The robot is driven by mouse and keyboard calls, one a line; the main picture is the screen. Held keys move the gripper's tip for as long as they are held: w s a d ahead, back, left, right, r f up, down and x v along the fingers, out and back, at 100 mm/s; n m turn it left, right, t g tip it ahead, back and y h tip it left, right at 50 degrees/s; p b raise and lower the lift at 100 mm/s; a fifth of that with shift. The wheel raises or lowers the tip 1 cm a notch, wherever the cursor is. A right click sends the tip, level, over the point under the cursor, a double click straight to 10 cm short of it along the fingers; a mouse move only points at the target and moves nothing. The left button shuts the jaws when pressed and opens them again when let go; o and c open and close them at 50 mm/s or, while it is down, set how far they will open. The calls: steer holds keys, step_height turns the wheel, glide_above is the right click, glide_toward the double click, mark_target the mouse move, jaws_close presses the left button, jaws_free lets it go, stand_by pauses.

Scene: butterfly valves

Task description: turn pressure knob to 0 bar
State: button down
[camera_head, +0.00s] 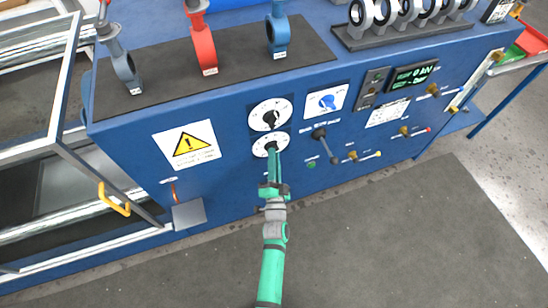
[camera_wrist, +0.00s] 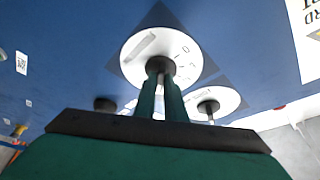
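Two white round dials with black knobs sit one above the other on the blue panel: an upper dial (camera_head: 284,106) and a lower dial (camera_head: 257,146). Which one is for pressure is too small to read. My gripper (camera_head: 273,152) reaches the lower dial, its green fingers close together on the black knob. In the wrist view, my gripper (camera_wrist: 161,76) has its fingertips on either side of the black knob (camera_wrist: 160,63) of a white dial (camera_wrist: 185,52) with a pale bar and small marks. The fingers partly hide the knob, so its pointing direction is unclear.
A blue knob (camera_head: 328,102) on a white plate and a black lever (camera_head: 320,134) are right of the dials. A yellow warning sign (camera_head: 188,146) is left. A second dial (camera_wrist: 226,103) shows lower right in the wrist view. Valves (camera_head: 203,47) stand on top. The floor in front is clear.

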steer(key=shift+f+n, duration=0.1)
steer(key=shift+n, duration=0.4)
steer(key=shift+w+d+r+m+g+y, duration=0.2)
steer(key=shift+m+g+y, duration=1.4)
steer(key=shift+m, duration=4.35)
steer(key=shift+w+d+m+g+y, duration=0.1)
steer(key=shift+d+m+g+y, duration=0.3)
steer(key=shift+m+g+y, duration=3.4)
steer(key=shift+w+d+r+m+t+y, duration=0.2)
steer(key=shift+m+t, duration=1.1)
steer(key=shift+m, duration=6.85)
steer(key=shift+s+d+f, duration=0.1)
steer(key=shift+s, duration=0.05)
steer(key=c, duration=1.8)
jaws_free()
